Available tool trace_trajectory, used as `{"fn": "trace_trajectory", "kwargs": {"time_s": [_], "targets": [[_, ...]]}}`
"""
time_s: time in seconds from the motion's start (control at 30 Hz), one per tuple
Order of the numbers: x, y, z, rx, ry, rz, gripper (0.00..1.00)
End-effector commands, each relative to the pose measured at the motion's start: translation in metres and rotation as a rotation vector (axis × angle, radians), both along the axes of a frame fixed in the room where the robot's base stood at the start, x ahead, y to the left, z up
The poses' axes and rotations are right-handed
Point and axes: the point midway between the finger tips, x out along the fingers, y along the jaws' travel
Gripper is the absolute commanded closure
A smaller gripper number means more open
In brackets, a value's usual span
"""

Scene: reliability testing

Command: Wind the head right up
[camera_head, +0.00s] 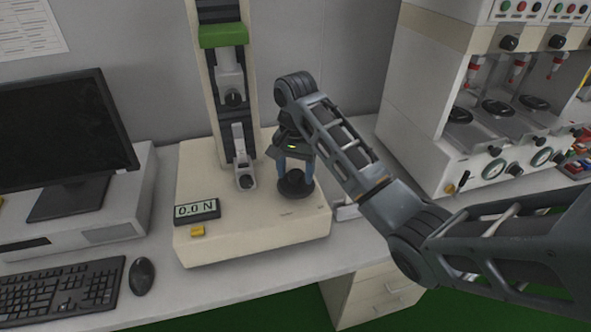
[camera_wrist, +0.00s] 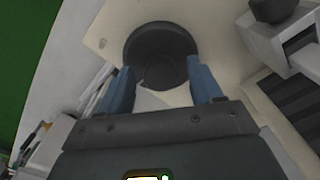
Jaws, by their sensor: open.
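The test stand has a tall column (camera_head: 210,110) on a cream base (camera_head: 250,238). Its green head (camera_head: 222,36) sits high on the column, with an upper grip (camera_head: 230,75) below it. A lower grip (camera_head: 243,165) stands on the base. A round black handwheel (camera_head: 295,190) lies on the right of the base; it also shows in the wrist view (camera_wrist: 160,50). My gripper (camera_head: 293,176) is open, pointing down over the handwheel, its blue fingers either side of the dark middle. In the wrist view my fingertips (camera_wrist: 161,78) flank the wheel's near part; contact is unclear.
A display (camera_head: 196,211) reading 0.0 N and a yellow button (camera_head: 197,231) are at the base's front left. A monitor (camera_head: 55,130), keyboard (camera_head: 60,290) and mouse (camera_head: 141,276) are at the left. A white machine with dials (camera_head: 500,120) stands at the right.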

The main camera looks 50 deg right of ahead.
Motion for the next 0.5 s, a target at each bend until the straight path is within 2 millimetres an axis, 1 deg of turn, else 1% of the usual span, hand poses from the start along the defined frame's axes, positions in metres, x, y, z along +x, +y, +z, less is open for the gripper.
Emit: {"fn": "trace_trajectory", "kwargs": {"time_s": [0.23,0.5], "targets": [[0.001,-0.001,0.003,0.0,-0.004,0.0,0.35],[0.006,-0.002,0.019,-0.004,-0.019,0.002,0.35]]}}
